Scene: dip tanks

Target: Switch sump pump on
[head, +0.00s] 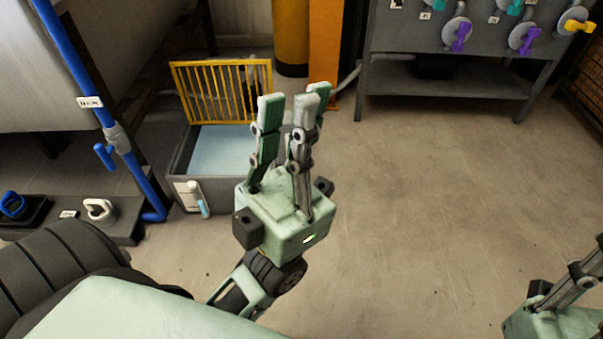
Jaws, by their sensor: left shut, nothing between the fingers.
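A low grey sump box (229,183) stands on the floor left of centre, with pale blue water (218,146) inside and a yellow grate (190,92) raised at its back. On its front left side is a pale switch plate with a light blue lever (203,206), which hangs downward; I take this to be the pump switch, but I cannot read its setting. My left gripper (293,104) is shut and empty, fingers pointing up the picture, to the right of the lever and apart from it. My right gripper (590,265) is cut off at the right edge.
A blue pipe (78,60) with a labelled tag and side handle runs down the left. A low ledge (118,213) carries a white handle (98,210) and a blue one (13,205). A grey bench (445,80) with coloured knobs stands back right. The middle floor is clear.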

